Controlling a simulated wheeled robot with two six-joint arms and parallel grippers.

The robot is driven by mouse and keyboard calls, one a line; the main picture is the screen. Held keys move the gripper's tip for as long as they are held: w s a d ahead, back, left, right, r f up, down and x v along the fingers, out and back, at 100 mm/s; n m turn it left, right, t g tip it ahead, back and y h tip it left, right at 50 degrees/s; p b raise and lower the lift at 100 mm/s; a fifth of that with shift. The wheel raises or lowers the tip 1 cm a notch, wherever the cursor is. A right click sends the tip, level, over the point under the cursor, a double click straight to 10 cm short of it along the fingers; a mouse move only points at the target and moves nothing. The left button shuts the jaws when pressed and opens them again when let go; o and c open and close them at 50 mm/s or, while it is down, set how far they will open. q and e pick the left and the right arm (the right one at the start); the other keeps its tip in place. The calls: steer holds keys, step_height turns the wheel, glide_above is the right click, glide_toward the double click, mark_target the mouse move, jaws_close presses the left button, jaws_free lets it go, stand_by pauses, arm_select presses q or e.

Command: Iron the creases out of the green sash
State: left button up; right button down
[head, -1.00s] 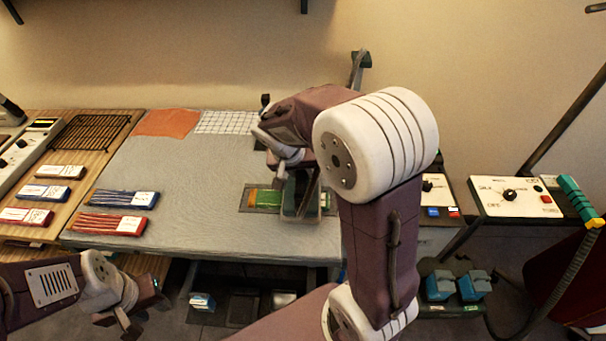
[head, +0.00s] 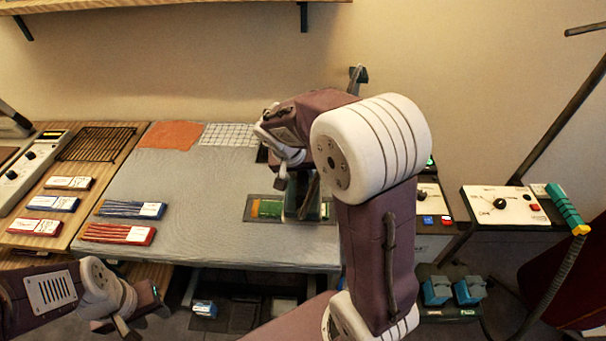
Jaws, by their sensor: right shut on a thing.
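The green sash (head: 266,208) lies on a dark mat (head: 252,215) near the front right of the grey pressing table. Its right part is hidden by a grey-green iron (head: 304,207) standing over the mat. My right gripper (head: 284,178) is shut on the iron's handle, mostly hidden behind my arm. Whether the iron's sole touches the cloth cannot be made out. My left gripper (head: 117,328) hangs at the lower left, in front of the table and away from the sash. Its fingers are small and partly cut off, so their opening is unclear.
An orange cloth (head: 171,135) and a checked cloth (head: 229,134) lie at the back. Control boxes (head: 503,205) stand right. The table's middle is clear.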

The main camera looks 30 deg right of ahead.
steer(key=shift+r+p, duration=0.6)
steer(key=shift+r, duration=0.35)
